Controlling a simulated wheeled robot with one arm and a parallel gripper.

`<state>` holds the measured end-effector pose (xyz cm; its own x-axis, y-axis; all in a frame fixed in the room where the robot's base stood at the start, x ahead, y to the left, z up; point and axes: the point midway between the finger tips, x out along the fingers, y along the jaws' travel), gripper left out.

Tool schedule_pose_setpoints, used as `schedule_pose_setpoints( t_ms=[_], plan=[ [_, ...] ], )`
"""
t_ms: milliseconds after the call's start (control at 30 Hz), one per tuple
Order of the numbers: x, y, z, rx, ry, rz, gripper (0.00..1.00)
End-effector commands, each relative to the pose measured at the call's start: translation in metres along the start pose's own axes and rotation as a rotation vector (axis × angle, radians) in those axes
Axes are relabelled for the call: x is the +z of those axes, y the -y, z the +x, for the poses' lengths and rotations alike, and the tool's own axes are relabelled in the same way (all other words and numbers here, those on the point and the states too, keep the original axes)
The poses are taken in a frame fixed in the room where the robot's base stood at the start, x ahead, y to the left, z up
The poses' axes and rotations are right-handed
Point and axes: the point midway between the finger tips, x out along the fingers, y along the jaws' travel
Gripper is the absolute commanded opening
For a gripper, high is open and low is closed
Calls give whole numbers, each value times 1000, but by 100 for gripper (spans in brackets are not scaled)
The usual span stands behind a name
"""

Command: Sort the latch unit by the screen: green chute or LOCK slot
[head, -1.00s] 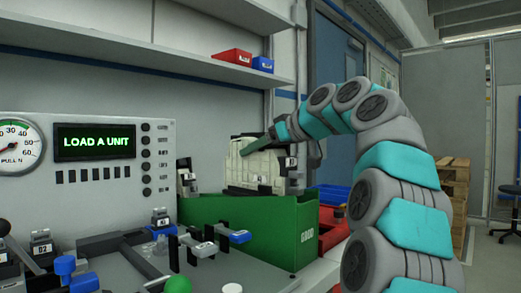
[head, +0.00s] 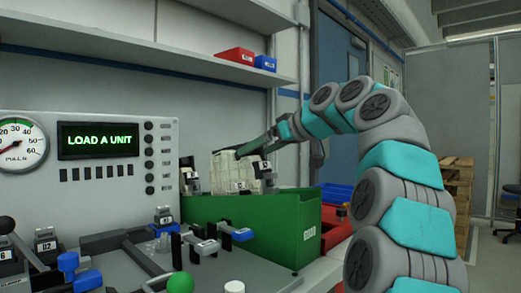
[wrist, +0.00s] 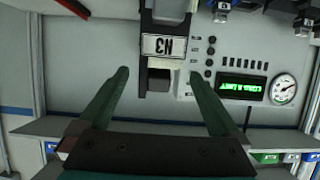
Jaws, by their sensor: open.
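The screen (head: 97,141) reads "LOAD A UNIT" in green; it also shows, turned over, in the wrist view (wrist: 241,90). My gripper (wrist: 159,73) is open. A dark latch unit with a white label, apparently N3 (wrist: 163,45), shows upside down between and beyond its fingertips; contact cannot be told. In the head view my gripper (head: 228,151) is above the green chute (head: 285,232), marked GOOD. A pale blocky shape (head: 228,172) and small labelled units (head: 240,187) show at the chute's back edge. I cannot make out the LOCK slot.
A D2 unit (head: 45,242) stands at the left, beside a blue knob (head: 68,262). Blue-handled clamps (head: 236,234) and a green ball knob (head: 180,283) are before the chute. A red bin (head: 335,228) is to its right. A shelf (head: 150,57) runs above.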

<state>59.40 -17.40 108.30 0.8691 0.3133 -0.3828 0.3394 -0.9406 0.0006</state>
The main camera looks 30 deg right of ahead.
Motion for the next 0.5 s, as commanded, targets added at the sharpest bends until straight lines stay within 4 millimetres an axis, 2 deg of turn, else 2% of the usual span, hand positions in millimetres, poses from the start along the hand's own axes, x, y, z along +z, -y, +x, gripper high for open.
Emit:
schedule_pose_setpoints(
  t_ms=[267, 500],
  plan=[
    [0, 0, -3, 0, 0, 0, 98],
    [0, 0, -31, 2, -3, -1, 98]
  ],
)
